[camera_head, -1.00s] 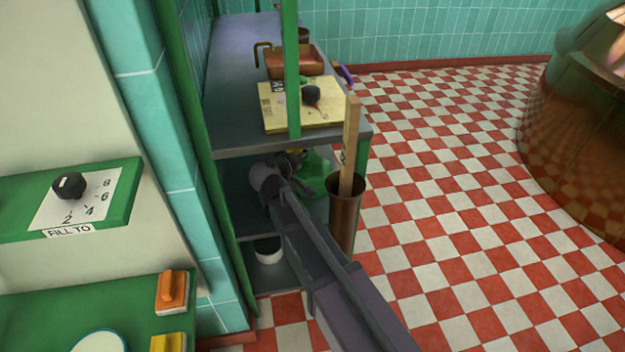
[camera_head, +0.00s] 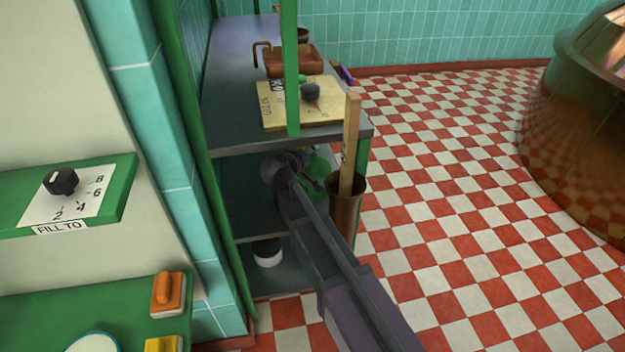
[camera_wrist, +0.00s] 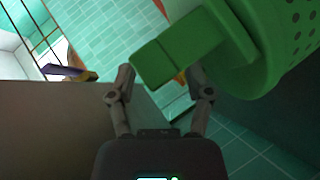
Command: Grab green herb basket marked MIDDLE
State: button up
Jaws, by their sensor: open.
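A green perforated basket (camera_wrist: 285,45) fills the upper right of the wrist view, with a flat green handle (camera_wrist: 175,55) sticking out to the left. In the head view the green basket (camera_head: 318,166) shows only in part on the middle shelf, mostly behind my arm. I see no MIDDLE marking on it. My gripper (camera_wrist: 162,88) is open, its two fingers spread below the handle in the wrist view. The handle's end lies close to the fingertips; I cannot tell whether they touch. In the head view my gripper (camera_head: 312,182) is at the shelf opening, partly hidden.
The grey top shelf (camera_head: 235,105) lies above, with a yellow board (camera_head: 325,110) and a copper tray (camera_head: 290,62). A copper bin (camera_head: 345,215) with a wooden stick stands right of my arm. A dark-and-white pot (camera_head: 268,253) sits below.

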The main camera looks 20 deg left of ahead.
jog(key=shift+w+f, duration=0.25)
jog(key=shift+w, duration=0.2)
jog(key=shift+d, duration=0.1)
grip_shut()
